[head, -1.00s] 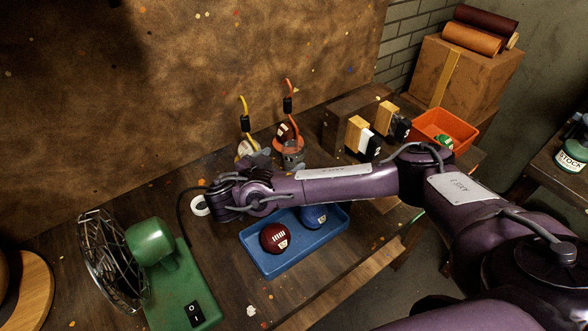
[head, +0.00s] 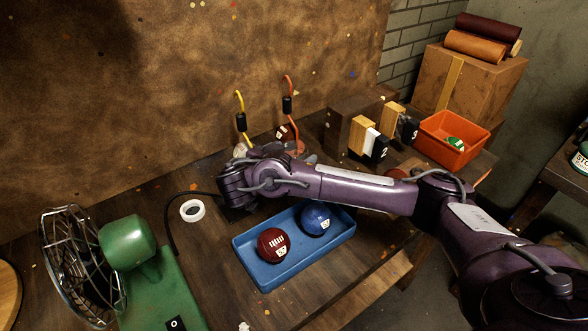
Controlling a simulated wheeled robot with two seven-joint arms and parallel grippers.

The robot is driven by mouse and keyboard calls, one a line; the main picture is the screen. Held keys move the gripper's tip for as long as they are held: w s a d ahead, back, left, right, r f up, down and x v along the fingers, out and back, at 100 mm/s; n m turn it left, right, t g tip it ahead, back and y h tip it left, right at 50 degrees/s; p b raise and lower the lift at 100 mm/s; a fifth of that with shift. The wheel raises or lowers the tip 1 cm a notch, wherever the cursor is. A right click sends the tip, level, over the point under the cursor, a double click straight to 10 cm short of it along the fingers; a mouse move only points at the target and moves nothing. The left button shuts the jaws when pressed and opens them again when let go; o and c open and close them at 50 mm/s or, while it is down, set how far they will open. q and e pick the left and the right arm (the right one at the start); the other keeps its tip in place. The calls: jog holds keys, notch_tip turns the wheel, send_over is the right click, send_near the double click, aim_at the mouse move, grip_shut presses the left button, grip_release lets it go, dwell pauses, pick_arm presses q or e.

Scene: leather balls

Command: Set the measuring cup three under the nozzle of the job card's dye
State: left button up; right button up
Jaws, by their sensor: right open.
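My right gripper (head: 284,155) is open at the back of the bench, below two hanging tubes; its fingers are small and partly hidden by my wrist. The yellow tube (head: 240,98) and the orange-red tube (head: 290,88) each carry a black fitting. Balls partly show beneath them, one of them dark red (head: 283,132). I cannot make out a measuring cup or a job card for certain. My left gripper is not in view.
A blue tray (head: 283,284) holds a red ball (head: 273,242) and a blue ball (head: 316,219). A white ring (head: 192,210) lies left of my wrist. A green fan (head: 127,242) stands at front left. An orange bin (head: 478,143) holds a green-and-white item.

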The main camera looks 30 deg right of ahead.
jog(key=c, duration=1.1)
jog(key=shift+c, duration=0.2)
